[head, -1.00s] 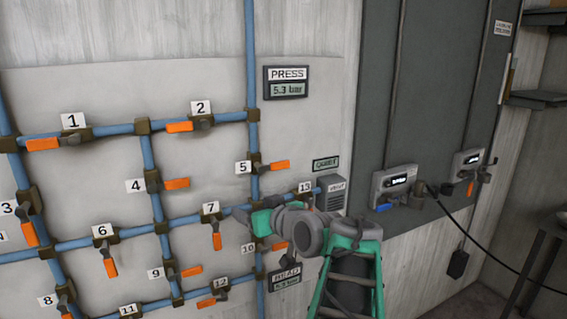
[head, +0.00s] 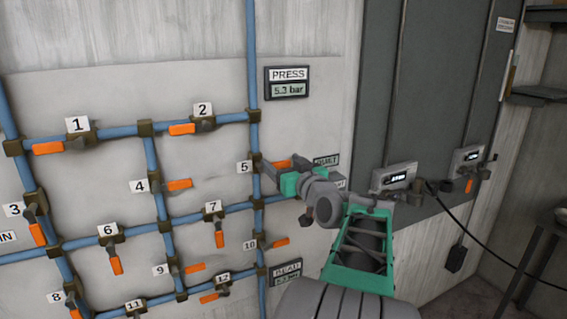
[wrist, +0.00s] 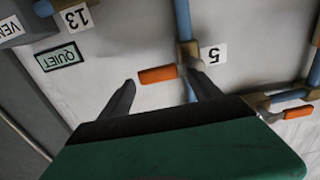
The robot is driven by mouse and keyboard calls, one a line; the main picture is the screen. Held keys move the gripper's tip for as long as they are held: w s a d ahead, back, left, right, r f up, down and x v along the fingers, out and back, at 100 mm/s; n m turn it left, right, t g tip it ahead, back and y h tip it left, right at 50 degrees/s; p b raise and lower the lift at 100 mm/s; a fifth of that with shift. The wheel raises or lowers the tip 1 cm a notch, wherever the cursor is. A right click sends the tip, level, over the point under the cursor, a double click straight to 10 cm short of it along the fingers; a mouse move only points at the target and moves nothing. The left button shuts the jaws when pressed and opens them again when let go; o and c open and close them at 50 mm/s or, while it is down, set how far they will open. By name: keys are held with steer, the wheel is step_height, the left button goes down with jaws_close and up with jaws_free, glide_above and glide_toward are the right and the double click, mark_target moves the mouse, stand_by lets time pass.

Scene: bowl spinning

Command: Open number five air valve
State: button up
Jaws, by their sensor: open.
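The number five valve has an orange handle (head: 283,164) that points right, square to its vertical blue pipe (head: 251,60). Its label 5 (head: 243,167) is just left of the pipe. My gripper (head: 279,163) is open at this handle and partly covers it in the head view. In the wrist view the picture is turned over; the orange handle (wrist: 157,74) lies between the tips of my open gripper (wrist: 161,76), beside the label 5 (wrist: 213,55). I cannot tell whether the fingers touch the handle.
Other numbered valves on blue pipes fill the wall to the left, such as valve 4 (head: 179,185) and valve 10 (head: 280,243). A PRESS display (head: 287,82) reading 5.3 bar is above. A QUIET sign (wrist: 59,56) and label 13 (wrist: 78,16) are close to my gripper.

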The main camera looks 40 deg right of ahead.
jaws_close()
stand_by(0.7)
